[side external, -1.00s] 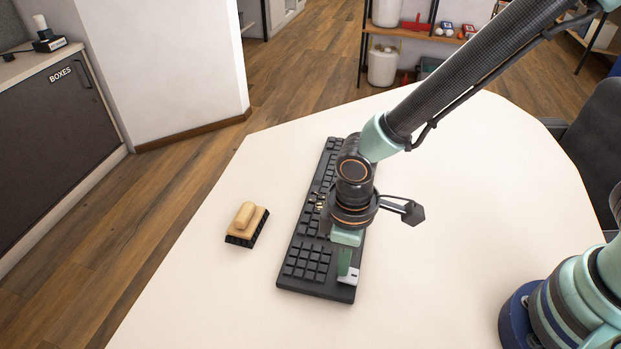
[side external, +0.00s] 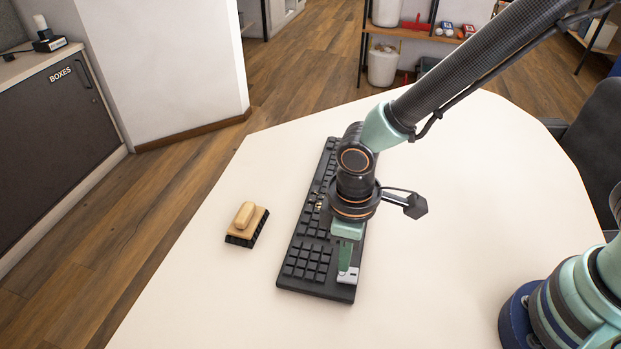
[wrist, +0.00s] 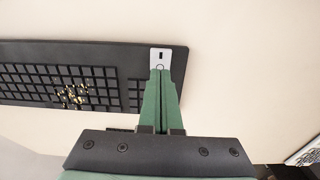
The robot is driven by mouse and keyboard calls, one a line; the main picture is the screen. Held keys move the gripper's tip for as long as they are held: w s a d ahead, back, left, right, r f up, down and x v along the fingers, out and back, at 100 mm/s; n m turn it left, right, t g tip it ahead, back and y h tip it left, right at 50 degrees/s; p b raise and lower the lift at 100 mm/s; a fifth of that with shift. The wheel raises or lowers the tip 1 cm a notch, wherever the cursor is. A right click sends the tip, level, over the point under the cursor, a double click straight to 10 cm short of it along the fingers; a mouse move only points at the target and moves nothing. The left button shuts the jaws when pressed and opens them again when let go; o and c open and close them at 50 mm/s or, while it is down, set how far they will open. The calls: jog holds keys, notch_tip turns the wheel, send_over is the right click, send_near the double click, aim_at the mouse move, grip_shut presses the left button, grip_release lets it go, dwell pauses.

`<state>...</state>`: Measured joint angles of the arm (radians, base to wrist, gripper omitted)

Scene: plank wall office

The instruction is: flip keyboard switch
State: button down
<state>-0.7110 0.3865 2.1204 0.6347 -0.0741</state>
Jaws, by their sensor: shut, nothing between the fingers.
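A black keyboard (side external: 303,285) lies flat on the white table, its near end towards the camera. A light grey switch plate (side external: 349,276) sits at that near end. In the wrist view the switch plate (wrist: 160,60) shows a small dark slot and a round mark below it. My gripper (side external: 345,266) points down over the keyboard, its green fingers shut and empty. In the wrist view the fingertips (wrist: 160,72) meet at the lower edge of the plate. I cannot tell whether they touch it.
A wooden-handled brush (side external: 245,222) lies on the white table (side external: 190,290), left of the keyboard. Gold-coloured bits (wrist: 70,92) show among the keys. The table right of the keyboard is clear. A dark chair (side external: 597,130) stands at the right edge.

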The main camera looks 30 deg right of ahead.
jog(key=shift+r, duration=2.45)
jog(key=d+r+m+t, duration=0.2)
jog(key=d+r+m, duration=0.2)
jog(key=d+r, duration=0.3)
jog(key=w+d+r+m+t, duration=0.1)
jog(key=d+r+m+t, duration=0.2)
jog(key=d, duration=1.3)
notch_tip(320, 180, up, 5)
jog(key=shift+w+d+r+m+t, duration=0.1)
jog(key=shift+w+d+m+t, duration=0.15)
jog(key=shift+m, duration=0.75)
